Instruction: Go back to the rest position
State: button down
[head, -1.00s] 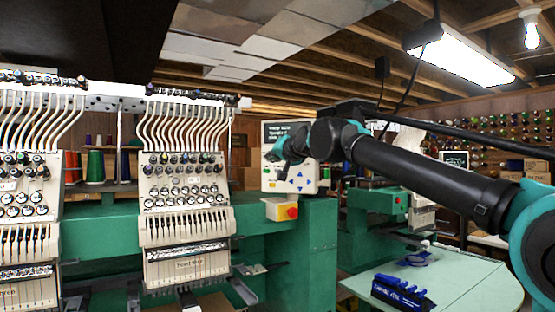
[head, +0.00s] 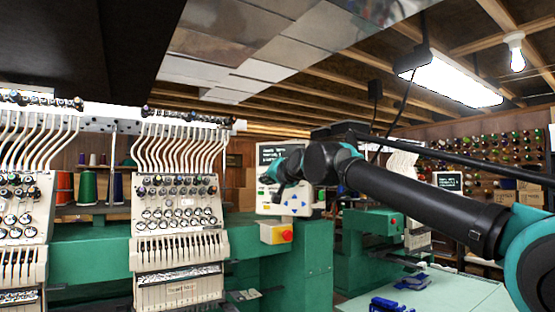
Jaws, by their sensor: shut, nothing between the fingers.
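My arm reaches in from the right edge, raised and bent at a dark elbow joint. My gripper (head: 268,179) is at its far end, small and dark, in front of the control panel of the embroidery machine. It is shut and holds nothing. It hangs in the air, clear of the table; the gap to the panel is hard to judge.
A green embroidery machine (head: 290,262) with white needle heads (head: 178,215) fills the left and middle. Its control panel (head: 297,203) has an orange-red switch box (head: 276,233) below. A pale table (head: 455,292) at lower right holds blue items (head: 390,304). Thread spools (head: 497,150) line the back wall.

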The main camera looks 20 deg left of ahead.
jog(key=d+f+g+h, duration=0.1)
jog(key=d+f+h, duration=0.3)
jog(key=d+f, duration=1.2)
jog(key=d+f+g+h, duration=0.2)
jog(key=d+f+h, duration=0.1)
jog(key=d+f, duration=1.3)
jog(key=s+d+f+g+h, duration=0.1)
jog(key=s+d+f, duration=0.5)
jog(key=s+f, duration=0.2)
jog(key=s+d+f+m+g+h, duration=0.1)
jog(key=s+d+f+g+h, duration=0.1)
jog(key=s+d+f, duration=0.4)
jog(key=s+d+f+g+h, duration=0.1)
jog(key=s+d+f, duration=0.5)
jog(key=s+f, duration=0.6)
notch_tip(320, 180, down, 5)
jog(key=shift+d+f+m+h, duration=0.2)
jog(key=shift+d+m+h, duration=0.1)
